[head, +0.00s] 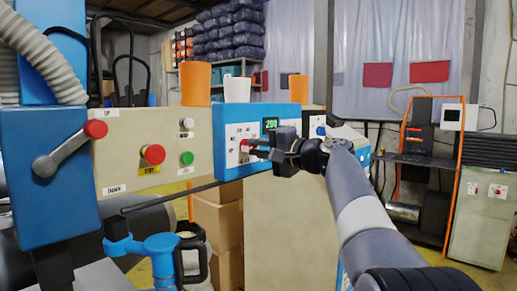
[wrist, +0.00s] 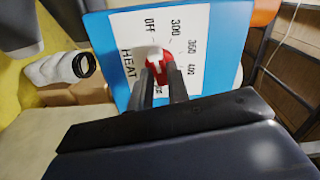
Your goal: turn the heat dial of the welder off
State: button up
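The welder's blue control box (head: 228,117) stands in the middle of the head view, with a green-lit display (head: 270,124) on its face. The red heat dial (head: 246,146) sits on a white label (wrist: 186,20) marked HEAT, OFF, 300, 350 and 400 in the wrist view. My gripper (head: 262,150) is at the dial. In the wrist view its two dark fingers lie close on either side of the red dial (wrist: 161,72), which fills the gap between them. The dial carries a white mark, partly hidden; I cannot tell its exact setting.
Left of the box is a beige panel (head: 125,160) with a red stop button (head: 153,154) and a green button (head: 187,158). A red-knobbed lever (head: 70,148) is farther left. Cups (head: 237,89) stand on top. A blue clamp-like tool (head: 150,250) is below.

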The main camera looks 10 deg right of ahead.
jog(key=o, duration=0.4)
jog(key=shift+c, duration=0.2)
jog(key=b+v, duration=0.1)
jog(key=v, duration=0.9)
jog(key=shift+s+d, duration=0.2)
jog(key=shift+s, duration=0.1)
jog(key=p+x, duration=0.1)
jog(key=x, duration=0.9)
jog(key=shift+w+a, duration=0.2)
jog(key=shift+w, duration=0.1)
